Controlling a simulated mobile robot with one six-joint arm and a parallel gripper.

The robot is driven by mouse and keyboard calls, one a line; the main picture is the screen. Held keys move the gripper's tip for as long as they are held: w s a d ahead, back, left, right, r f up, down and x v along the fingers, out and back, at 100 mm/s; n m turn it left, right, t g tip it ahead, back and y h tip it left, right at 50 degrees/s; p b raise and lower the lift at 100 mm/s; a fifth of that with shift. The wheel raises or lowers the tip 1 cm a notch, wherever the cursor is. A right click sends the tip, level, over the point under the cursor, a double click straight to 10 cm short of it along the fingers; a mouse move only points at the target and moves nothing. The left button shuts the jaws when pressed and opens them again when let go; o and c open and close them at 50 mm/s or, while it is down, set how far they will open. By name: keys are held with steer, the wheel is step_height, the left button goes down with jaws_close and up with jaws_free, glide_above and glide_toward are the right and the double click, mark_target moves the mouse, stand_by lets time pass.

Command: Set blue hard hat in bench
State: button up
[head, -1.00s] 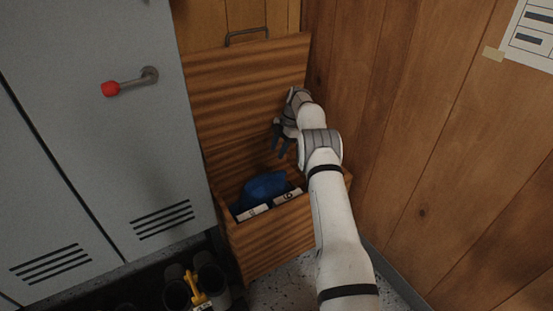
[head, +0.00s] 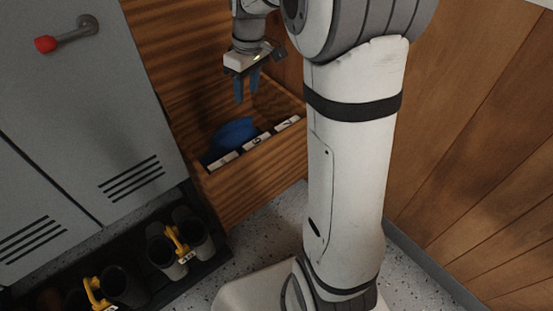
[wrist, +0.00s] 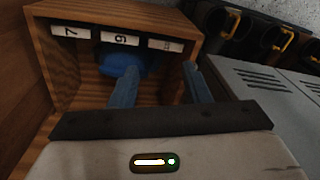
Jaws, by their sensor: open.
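The blue hard hat (head: 233,134) lies inside the wooden bench (head: 250,172), low down behind its front wall. The bench's lid stands raised at the back. In the wrist view the hat (wrist: 124,64) shows beyond my fingers, partly hidden by the left finger. My gripper (head: 246,92) is above the bench, pointing down, with its blue fingers apart and empty. It is clear of the hat. The wrist view also shows the open gripper (wrist: 160,82) over the bench's inside.
White numbered cards (head: 257,141) line the bench's front edge. A grey locker (head: 90,110) with a red-tipped handle (head: 46,44) stands left. Black boots with yellow tags (head: 180,243) sit on a dark tray below it. A plank wall (head: 480,150) closes the right side.

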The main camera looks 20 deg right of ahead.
steer(key=s+f+m, duration=0.1)
steer(key=s+m, duration=0.2)
steer(key=s, duration=0.7)
steer(key=s+f+m+t+h, duration=0.1)
steer(key=s+m, duration=0.3)
steer(key=s, duration=0.7)
steer(key=shift+s+a+f, duration=0.25)
steer(key=shift+a+f, duration=0.05)
steer(key=shift+f, duration=0.35)
steer(key=shift+c, duration=0.3)
